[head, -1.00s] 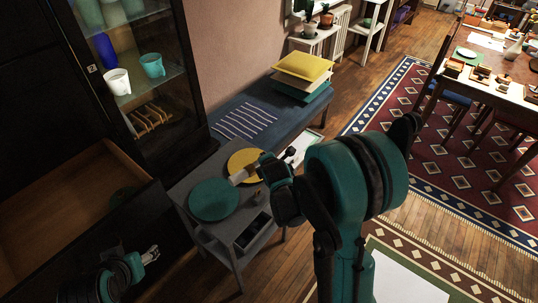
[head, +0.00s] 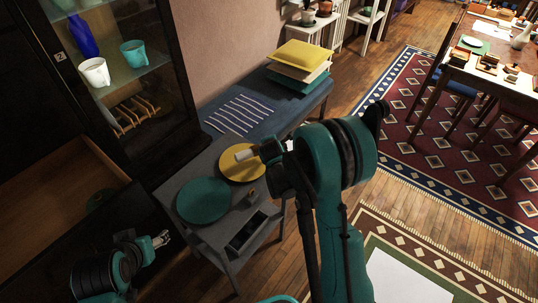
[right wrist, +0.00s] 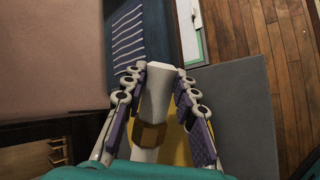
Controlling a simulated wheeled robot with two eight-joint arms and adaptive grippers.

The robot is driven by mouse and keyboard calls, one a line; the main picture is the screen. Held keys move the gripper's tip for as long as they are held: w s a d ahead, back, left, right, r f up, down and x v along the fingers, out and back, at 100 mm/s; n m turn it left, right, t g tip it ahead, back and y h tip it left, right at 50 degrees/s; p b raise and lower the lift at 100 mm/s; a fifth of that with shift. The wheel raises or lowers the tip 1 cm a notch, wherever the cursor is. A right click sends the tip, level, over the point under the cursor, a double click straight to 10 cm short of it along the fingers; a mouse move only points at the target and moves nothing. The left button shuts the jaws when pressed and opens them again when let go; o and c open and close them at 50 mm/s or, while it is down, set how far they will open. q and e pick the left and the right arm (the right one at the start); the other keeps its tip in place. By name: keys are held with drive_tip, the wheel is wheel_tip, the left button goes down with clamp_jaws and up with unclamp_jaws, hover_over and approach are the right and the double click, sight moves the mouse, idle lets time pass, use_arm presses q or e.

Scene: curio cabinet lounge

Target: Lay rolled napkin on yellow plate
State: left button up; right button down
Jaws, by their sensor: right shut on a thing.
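The rolled napkin is white with a brown ring (right wrist: 149,136). In the head view the napkin (head: 245,155) shows over the far part of the yellow plate (head: 238,173). My right gripper (head: 264,153) is shut on it. In the right wrist view the napkin (right wrist: 157,88) lies between the fingers of my right gripper (right wrist: 158,78), and a little of the yellow plate (right wrist: 181,148) shows beneath. Whether the napkin touches the plate is unclear. My left gripper (head: 162,239) is at the lower left, away from the plate; its finger gap is too small to tell.
A teal plate (head: 203,201) lies beside the yellow plate on the grey side table (head: 183,176). A dark open compartment (head: 247,233) and a small brownish object (head: 251,198) are near its front. Behind stands a blue bench (head: 238,113) with cushions (head: 302,55); a cabinet (head: 150,120) stands left.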

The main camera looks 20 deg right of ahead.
drive_tip(key=shift+w+a+f, duration=0.3)
drive_tip(key=shift+w+f, duration=0.1)
wheel_tip(320, 180, down, 4)
drive_tip(key=shift+r+b, duration=0.1)
drive_tip(key=shift+b, duration=1.1)
drive_tip(key=shift+r, duration=0.1)
drive_tip(key=c, duration=1.2)
unclamp_jaws()
